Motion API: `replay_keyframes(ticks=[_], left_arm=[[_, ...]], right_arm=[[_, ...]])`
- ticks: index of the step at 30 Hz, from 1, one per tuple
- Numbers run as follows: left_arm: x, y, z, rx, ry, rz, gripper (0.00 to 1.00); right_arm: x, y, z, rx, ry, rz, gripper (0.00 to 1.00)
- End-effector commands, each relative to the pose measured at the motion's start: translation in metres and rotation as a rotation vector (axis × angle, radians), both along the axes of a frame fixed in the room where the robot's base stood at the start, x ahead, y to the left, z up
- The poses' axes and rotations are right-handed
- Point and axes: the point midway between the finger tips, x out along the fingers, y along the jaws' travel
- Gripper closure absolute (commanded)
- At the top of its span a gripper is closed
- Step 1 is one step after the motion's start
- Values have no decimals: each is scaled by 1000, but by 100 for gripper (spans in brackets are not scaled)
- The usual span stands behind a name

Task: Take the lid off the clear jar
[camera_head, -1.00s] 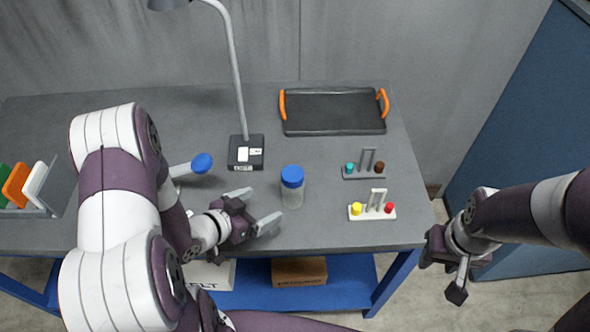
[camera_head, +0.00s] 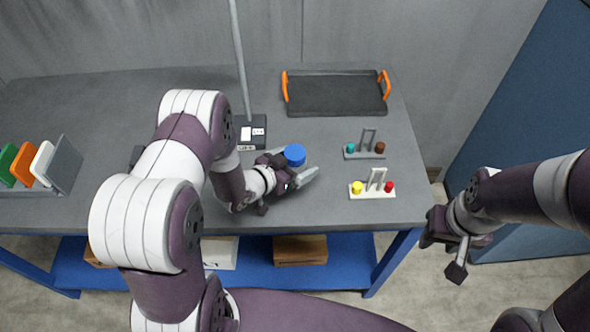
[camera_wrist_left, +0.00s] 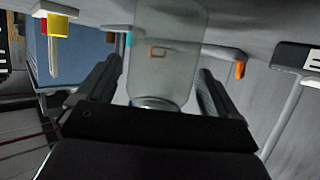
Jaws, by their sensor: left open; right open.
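The clear jar's blue lid (camera_head: 295,155) shows in the head view, with its body mostly hidden by my left gripper (camera_head: 293,167). In the left wrist view the clear jar body (camera_wrist_left: 168,50) stands between the two dark fingers of my left gripper (camera_wrist_left: 163,85), with a visible gap on each side. That view is turned over, and the jar's lid end is mostly hidden behind the gripper's palm. My left gripper is open around the jar. My right gripper (camera_head: 447,255) is open and empty, off the table's right end.
A black tray with orange handles (camera_head: 336,93) lies behind the jar. Two small peg stands, one with teal and brown pegs (camera_head: 365,150) and one with yellow and red (camera_head: 373,187), are to the right. A lamp base (camera_head: 251,131) stands behind left. A rack of coloured plates (camera_head: 40,165) is far left.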

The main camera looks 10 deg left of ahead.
Motion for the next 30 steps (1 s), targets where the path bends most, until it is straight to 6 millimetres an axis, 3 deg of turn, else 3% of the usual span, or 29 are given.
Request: replay_keyframes(ticks=[1,7,17,25,30], left_arm=[[0,0,0,0,0,0,6],[0,0,0,0,0,0,72],[0,0,5,1,-3,0,74],[0,-1,45,1,-6,-2,74],[-12,-42,66,0,-6,-8,74]], right_arm=[[0,0,0,0,0,0,57],[0,0,0,0,0,0,57],[0,0,0,0,0,0,57],[0,0,-1,0,0,0,57],[0,0,-6,0,0,0,57]])
